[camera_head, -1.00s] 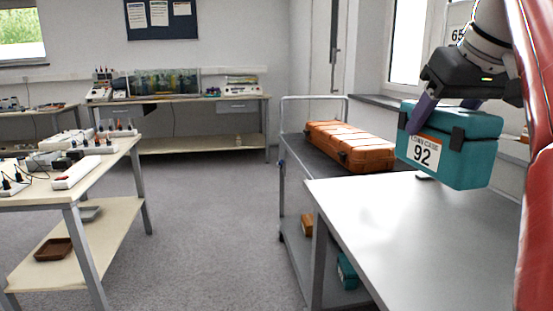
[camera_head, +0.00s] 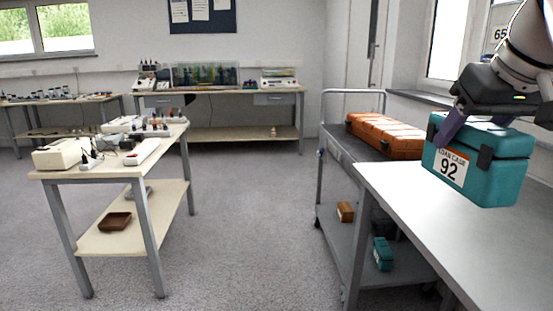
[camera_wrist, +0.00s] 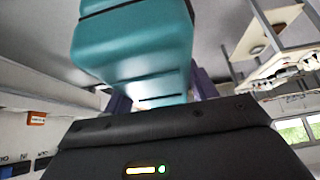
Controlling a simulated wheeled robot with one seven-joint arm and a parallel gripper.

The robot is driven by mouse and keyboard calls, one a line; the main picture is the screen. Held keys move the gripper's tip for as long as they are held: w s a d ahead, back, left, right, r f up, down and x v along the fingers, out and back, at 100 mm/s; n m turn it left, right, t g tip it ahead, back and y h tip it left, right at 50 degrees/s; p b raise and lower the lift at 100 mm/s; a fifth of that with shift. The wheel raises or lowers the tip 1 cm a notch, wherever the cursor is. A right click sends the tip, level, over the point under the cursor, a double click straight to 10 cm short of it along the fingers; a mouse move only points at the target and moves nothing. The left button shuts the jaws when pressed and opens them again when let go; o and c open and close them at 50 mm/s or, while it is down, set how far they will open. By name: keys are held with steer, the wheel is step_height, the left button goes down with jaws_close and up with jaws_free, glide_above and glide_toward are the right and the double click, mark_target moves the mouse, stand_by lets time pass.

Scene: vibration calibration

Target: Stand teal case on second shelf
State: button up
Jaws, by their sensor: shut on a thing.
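The teal case (camera_head: 500,168) is a box with dark latches and a white label reading "92", at the right of the head view. My gripper (camera_head: 476,120) is shut on it from above, and the case hangs upright below the fingers. It shows over the grey tabletop (camera_head: 425,205); I cannot tell whether it touches it. In the wrist view the case (camera_wrist: 135,50) fills the upper middle, between the purple fingers (camera_wrist: 160,97). A grey trolley beside the tabletop has a lower shelf (camera_head: 345,238); which shelf counts as second is unclear.
An orange case (camera_head: 385,133) lies on the trolley's top. A small teal case (camera_head: 382,253) and an orange-brown block (camera_head: 346,211) are on its lower shelf. A wooden table (camera_head: 60,172) at left holds devices and, below, a brown tray (camera_head: 115,221). The floor between is clear.

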steer(key=w+a+f, duration=0.4)
steer(key=f, duration=1.4)
steer(key=w+a+f, duration=0.4)
steer(key=w+f, duration=0.1)
steer(key=f, duration=1.4)
steer(key=w+a+f, duration=0.4)
steer(key=f, duration=1.4)
steer(key=shift+w+a+f+m, duration=0.2)
steer(key=shift+w+a+m, duration=0.2)
